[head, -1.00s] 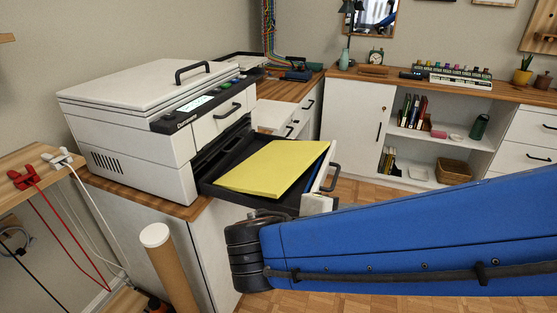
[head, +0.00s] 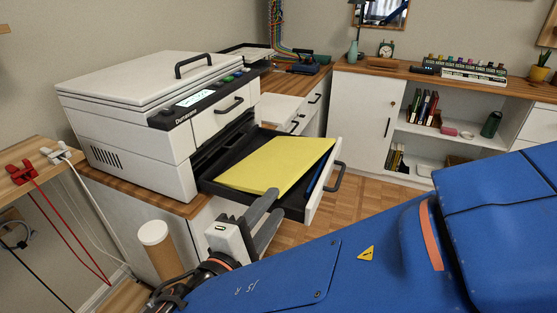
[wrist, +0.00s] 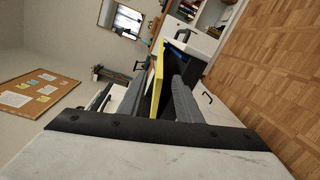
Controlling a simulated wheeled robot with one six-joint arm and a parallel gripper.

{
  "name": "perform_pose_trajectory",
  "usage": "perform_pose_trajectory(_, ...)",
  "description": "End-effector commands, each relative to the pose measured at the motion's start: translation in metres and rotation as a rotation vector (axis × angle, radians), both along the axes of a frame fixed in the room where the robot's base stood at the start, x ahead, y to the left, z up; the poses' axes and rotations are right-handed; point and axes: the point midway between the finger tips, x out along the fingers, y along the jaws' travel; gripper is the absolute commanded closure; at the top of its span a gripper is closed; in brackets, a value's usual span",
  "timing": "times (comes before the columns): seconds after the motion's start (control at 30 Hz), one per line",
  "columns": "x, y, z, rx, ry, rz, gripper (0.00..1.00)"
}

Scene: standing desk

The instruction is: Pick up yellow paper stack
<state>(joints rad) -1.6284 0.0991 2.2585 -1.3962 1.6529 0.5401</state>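The yellow paper stack (head: 275,165) lies flat in the pulled-out tray (head: 321,186) of the white printer (head: 140,110). My gripper (head: 277,203) is at the near edge of the tray, with its two grey fingers apart. In the wrist view, my gripper (wrist: 157,84) is open, and the yellow paper stack (wrist: 158,76) appears edge-on between the fingers. Whether the fingertips are past the stack's edge or touch it cannot be told. Part of the tray's near side is hidden behind the fingers.
The tray's front has a dark handle (head: 336,177) on the right. A cardboard tube (head: 157,247) with a white cap stands below the printer. A pegged shelf with red and white cables (head: 50,170) is at the left. A wooden counter (head: 430,75) runs along the back; floor is open right.

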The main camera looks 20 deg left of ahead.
Motion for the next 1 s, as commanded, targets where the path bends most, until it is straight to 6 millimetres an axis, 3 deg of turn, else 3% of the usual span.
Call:
perform_pose_trajectory(0.4,0.062,-0.009,-0.004,-0.001,0.000,-0.003,0.69)
perform_pose_trajectory(0.77,0.084,-0.011,-0.006,0.000,0.001,-0.001,0.69)
perform_pose_trajectory(1.0,0.110,-0.017,-0.007,-0.001,0.001,-0.004,0.69)
